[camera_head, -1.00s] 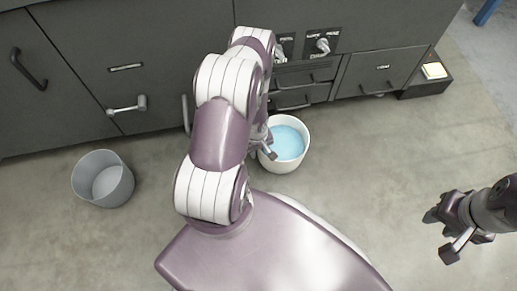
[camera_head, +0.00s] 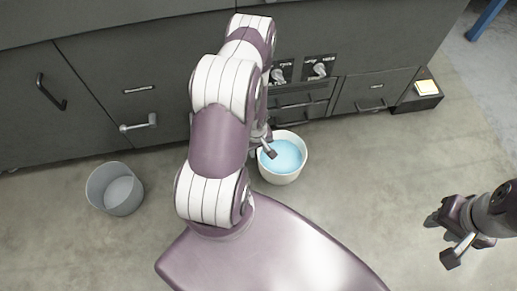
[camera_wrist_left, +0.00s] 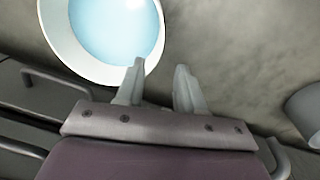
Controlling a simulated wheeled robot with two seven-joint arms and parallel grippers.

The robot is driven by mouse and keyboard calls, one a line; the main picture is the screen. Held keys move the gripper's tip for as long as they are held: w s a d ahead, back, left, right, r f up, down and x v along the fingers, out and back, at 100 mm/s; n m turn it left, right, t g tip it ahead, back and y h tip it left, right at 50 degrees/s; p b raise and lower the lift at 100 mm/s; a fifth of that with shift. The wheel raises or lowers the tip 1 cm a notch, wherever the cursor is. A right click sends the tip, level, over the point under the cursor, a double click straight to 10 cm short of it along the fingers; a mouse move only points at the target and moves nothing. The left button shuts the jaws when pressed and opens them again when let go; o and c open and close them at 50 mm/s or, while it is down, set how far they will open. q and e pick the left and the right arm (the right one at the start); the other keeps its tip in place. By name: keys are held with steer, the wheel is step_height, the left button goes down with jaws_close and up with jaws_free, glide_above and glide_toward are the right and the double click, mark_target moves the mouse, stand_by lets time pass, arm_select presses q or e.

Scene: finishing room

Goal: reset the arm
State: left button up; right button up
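My left arm reaches forward across the middle of the head view. Its gripper (camera_head: 263,150) is partly hidden by the arm, at the left side of a white bucket with light blue content (camera_head: 273,173). In the left wrist view the two fingers (camera_wrist_left: 158,85) stand apart with nothing between them. The white bucket (camera_wrist_left: 152,62) is close to the left finger there; I cannot tell if they touch. My right gripper (camera_head: 442,238) is at the right edge of the head view, fingers apart, empty, over bare floor.
A grey bucket (camera_head: 121,205) stands on the floor at the left. Dark cabinets (camera_head: 100,80) with handles and knobs run along the back. The floor between the white bucket and right gripper is clear.

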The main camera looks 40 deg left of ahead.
stand_by(0.6)
arm_select(q)
steer(key=s+d+r+m+g, duration=0.2)
steer(key=s+r+m+g, duration=0.15)
steer(key=s+r, duration=0.2)
steer(key=w+d+r+m+t+p, duration=0.1)
steer(key=d+r+m+p, duration=0.25)
steer(key=r, duration=0.85)
steer(key=d+r+m+t+p, duration=0.2)
steer(key=d+r, duration=0.2)
steer(key=r, duration=0.7)
steer(key=w+d+r+m+t+p, duration=0.1)
steer(key=d+r+m+p, duration=0.2)
steer(key=r, duration=0.9)
step_height(320, 180, up, 38)
steer(key=p, duration=3.7)
steer(key=shift+d+f+p, duration=0.2)
steer(key=shift+d+p, duration=0.1)
